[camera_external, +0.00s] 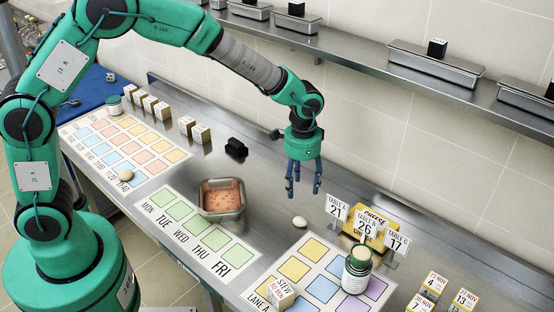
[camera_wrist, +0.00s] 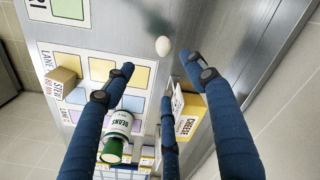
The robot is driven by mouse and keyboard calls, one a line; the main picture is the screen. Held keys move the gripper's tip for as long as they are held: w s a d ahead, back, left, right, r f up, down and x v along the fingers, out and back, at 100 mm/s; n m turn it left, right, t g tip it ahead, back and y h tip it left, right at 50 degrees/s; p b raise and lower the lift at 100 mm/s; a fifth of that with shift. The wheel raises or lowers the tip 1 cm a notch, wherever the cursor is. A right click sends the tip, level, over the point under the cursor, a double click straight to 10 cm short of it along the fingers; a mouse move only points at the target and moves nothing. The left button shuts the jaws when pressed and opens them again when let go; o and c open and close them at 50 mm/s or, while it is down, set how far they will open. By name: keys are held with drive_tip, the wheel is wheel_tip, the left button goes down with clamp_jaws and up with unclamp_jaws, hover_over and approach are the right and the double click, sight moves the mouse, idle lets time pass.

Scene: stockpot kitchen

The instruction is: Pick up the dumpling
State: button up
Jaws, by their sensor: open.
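A small pale oval piece (camera_external: 300,221), which looks like a dumpling, lies on the bare steel counter just left of the table-number signs. It also shows in the wrist view (camera_wrist: 163,46), beyond my fingertips. My gripper (camera_external: 303,190) hangs above the counter, fingers pointing down, with the pale piece below and apart from it. In the wrist view my gripper (camera_wrist: 160,76) has its blue fingers spread and nothing between them. Another pale round piece (camera_external: 126,174) lies on the left mat. I cannot tell which of the two is the dumpling.
A green-and-white can (camera_external: 356,276) stands on the coloured mat, with a yellow cheese box (camera_external: 353,222) and number signs (camera_external: 366,222) behind. A metal pan (camera_external: 222,213) and a black object (camera_external: 236,148) are left of my gripper. A shelf (camera_external: 360,70) runs along the wall.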

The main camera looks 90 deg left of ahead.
drive_tip(key=shift+w+a+f, duration=0.1)
drive_tip(key=shift+a+f, duration=0.1)
drive_tip(key=shift+f, duration=0.25)
drive_tip(key=shift+w+a+f, duration=0.1)
drive_tip(key=shift+a+f, duration=0.05)
drive_tip(key=shift+f, duration=0.25)
drive_tip(key=b, duration=0.1)
hover_over(301, 219)
drive_tip(key=shift+s+f, duration=0.1)
drive_tip(key=shift+f, duration=4.2)
drive_tip(key=shift+a+f+b, duration=0.1)
drive_tip(key=shift+f+b, duration=0.55)
drive_tip(key=shift+f, duration=1.95)
drive_tip(key=shift+c, duration=0.3)
drive_tip(key=c, duration=1.1)
